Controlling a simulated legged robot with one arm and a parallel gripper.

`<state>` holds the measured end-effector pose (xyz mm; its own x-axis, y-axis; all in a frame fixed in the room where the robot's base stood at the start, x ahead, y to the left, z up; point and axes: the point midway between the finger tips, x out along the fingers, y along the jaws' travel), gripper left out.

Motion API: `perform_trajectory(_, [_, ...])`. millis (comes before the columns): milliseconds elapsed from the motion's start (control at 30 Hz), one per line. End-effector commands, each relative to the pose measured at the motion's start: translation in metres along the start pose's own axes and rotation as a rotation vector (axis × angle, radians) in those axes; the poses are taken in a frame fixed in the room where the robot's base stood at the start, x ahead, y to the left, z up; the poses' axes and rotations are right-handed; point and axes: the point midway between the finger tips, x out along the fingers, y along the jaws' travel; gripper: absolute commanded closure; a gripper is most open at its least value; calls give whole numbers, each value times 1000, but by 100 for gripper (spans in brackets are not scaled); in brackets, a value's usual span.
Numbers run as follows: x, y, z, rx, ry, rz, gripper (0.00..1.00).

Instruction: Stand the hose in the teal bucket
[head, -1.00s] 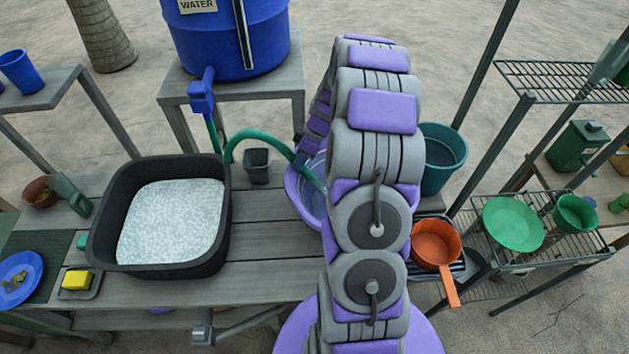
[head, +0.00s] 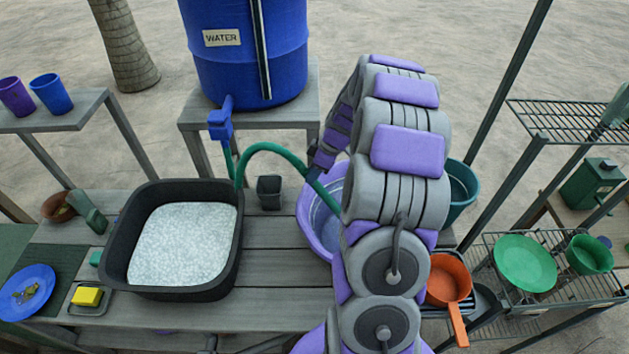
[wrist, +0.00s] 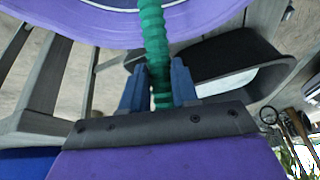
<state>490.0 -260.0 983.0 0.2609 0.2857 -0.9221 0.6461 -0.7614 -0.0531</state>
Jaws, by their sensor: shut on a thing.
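The green hose (head: 268,147) runs from the blue tap (head: 221,124) in an arc to the right. Its free end points down into the purple basin (head: 309,222). In the wrist view my gripper (wrist: 160,92) is shut on the ribbed hose (wrist: 153,38), with a finger on each side and the basin (wrist: 90,28) beyond. The teal bucket (head: 464,188) stands right of the basin, largely hidden behind my arm.
A black tub (head: 112,262) of pale, speckled contents stands on the grey bench. An orange pan (head: 448,283) lies right of my arm, beside a wire rack with green dishes (head: 525,263).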

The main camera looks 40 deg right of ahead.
Motion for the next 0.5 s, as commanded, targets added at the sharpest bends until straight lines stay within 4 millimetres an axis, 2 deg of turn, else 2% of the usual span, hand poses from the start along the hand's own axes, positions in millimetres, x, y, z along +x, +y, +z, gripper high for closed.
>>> perform_trajectory(33, [-10,0,-5,-3,1,2,99])
perform_trajectory(100, [-19,-1,-9,-2,1,-1,99])
perform_trajectory(500, [-51,-1,-43,-3,-1,-1,99])
